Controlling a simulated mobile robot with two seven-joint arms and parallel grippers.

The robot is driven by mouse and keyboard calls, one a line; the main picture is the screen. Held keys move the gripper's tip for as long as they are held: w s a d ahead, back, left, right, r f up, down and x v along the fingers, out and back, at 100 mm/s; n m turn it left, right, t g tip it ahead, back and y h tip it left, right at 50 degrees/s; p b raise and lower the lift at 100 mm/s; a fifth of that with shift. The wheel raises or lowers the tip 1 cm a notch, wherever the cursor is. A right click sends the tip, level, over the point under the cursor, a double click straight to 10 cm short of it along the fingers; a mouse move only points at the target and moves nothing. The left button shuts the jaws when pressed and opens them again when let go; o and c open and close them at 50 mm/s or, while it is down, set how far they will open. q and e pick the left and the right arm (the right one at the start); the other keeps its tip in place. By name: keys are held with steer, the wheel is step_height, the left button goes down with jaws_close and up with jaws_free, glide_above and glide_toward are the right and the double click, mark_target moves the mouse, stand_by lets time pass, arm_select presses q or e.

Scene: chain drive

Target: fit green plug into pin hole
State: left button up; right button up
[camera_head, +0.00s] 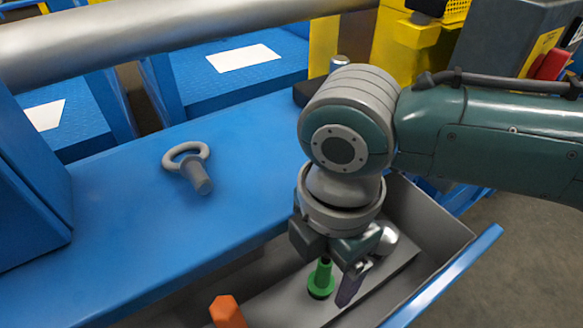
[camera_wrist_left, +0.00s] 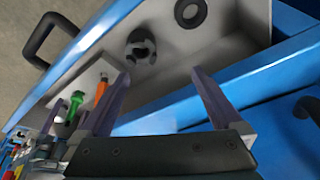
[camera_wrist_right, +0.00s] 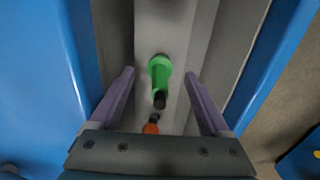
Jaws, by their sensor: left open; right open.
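The green plug (camera_head: 321,279) stands in the open grey drawer, with a flared base and a dark tip. My right gripper (camera_head: 335,275) hangs over it, open, and hides part of it. In the right wrist view the green plug (camera_wrist_right: 160,70) shows between and ahead of the open fingers (camera_wrist_right: 160,75), with a gap on each side. It also shows in the left wrist view (camera_wrist_left: 76,102). My left gripper (camera_wrist_left: 162,80) is open and empty above the drawer, outside the head view. I cannot make out a pin hole in any view.
An orange plug (camera_head: 228,312) stands nearby in the drawer (camera_head: 425,215). A dark round part (camera_wrist_left: 140,47) and a ring (camera_wrist_left: 190,12) lie farther along it. A grey ring-headed pin (camera_head: 190,165) is on the blue bench (camera_head: 120,240), which is otherwise mostly clear.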

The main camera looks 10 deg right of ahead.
step_height(320, 180, down, 3)
steer(key=shift+r+b, duration=0.1)
steer(key=shift+b, duration=0.75)
arm_select(q)
step_height(320, 180, down, 3)
steer(key=shift+r, duration=0.1)
arm_select(e)
steer(key=shift+r, duration=0.1)
jaws_close()
